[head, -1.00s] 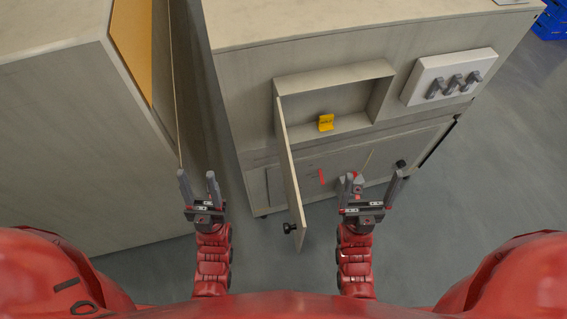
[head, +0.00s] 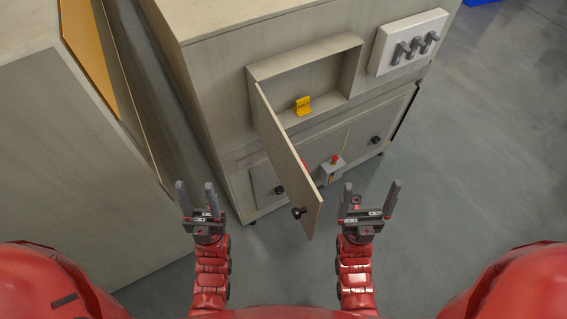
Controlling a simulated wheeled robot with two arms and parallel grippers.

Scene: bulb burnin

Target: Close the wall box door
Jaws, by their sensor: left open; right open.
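The wall box (head: 352,63) is an open recess in the front of a grey cabinet. Its door (head: 283,152) is hinged at the box's left side and stands open, swung out toward me. A black knob (head: 298,212) sits near the door's outer end. A yellow tag-like piece (head: 303,105) lies inside the box. My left gripper (head: 196,188) is open and empty, left of the door and apart from it. My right gripper (head: 371,192) is open and empty, right of the door's outer end, also apart from it.
A white panel with several grey levers (head: 408,44) is right of the box. Below the box are a lower panel with dark knobs (head: 376,140) and a small grey box with a red button (head: 332,169). Another grey cabinet (head: 60,160) stands at left. Open floor (head: 480,150) lies at right.

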